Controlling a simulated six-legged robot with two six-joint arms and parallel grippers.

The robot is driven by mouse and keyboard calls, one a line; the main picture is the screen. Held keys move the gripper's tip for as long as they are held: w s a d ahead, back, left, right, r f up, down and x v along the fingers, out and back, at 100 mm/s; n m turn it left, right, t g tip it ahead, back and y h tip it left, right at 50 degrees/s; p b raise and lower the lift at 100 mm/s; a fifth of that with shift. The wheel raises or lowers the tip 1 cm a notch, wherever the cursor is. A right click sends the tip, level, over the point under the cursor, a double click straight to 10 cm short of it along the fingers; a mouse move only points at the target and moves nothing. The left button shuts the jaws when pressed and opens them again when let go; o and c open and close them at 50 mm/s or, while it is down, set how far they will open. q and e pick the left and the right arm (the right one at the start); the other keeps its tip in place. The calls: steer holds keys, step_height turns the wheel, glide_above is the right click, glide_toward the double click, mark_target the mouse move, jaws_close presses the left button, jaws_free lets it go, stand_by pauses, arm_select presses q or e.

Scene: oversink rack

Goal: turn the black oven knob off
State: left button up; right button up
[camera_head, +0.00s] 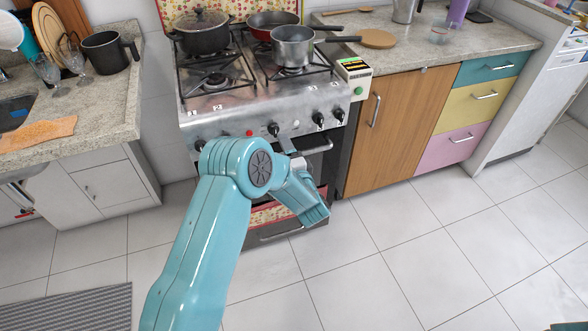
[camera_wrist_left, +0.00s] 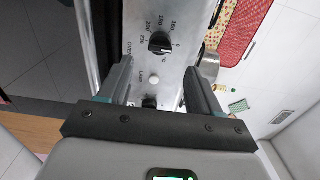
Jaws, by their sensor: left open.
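The black oven knob (camera_wrist_left: 160,43) is at the upper middle of the left wrist view, on the steel panel, with a printed temperature scale beside it. Its exact setting is too small to read. My left gripper (camera_wrist_left: 160,66) is open and empty, its two dark fingers spread to either side below the knob in the picture; I see no contact. Which head-view knob is the oven knob is unclear. My right gripper is out of view.
A pale round button (camera_wrist_left: 154,82) and another black knob (camera_wrist_left: 149,102) lie nearer the wrist. A black pot (camera_head: 202,35) and a steel saucepan (camera_head: 293,47) stand on the stove. The oven handle (camera_head: 318,147) sticks out below the panel. Floor at right is clear.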

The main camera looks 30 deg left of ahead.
arm_select(q)
steer(key=v, duration=0.9)
steer(key=shift+d, duration=0.2)
steer(key=shift+s, duration=0.1)
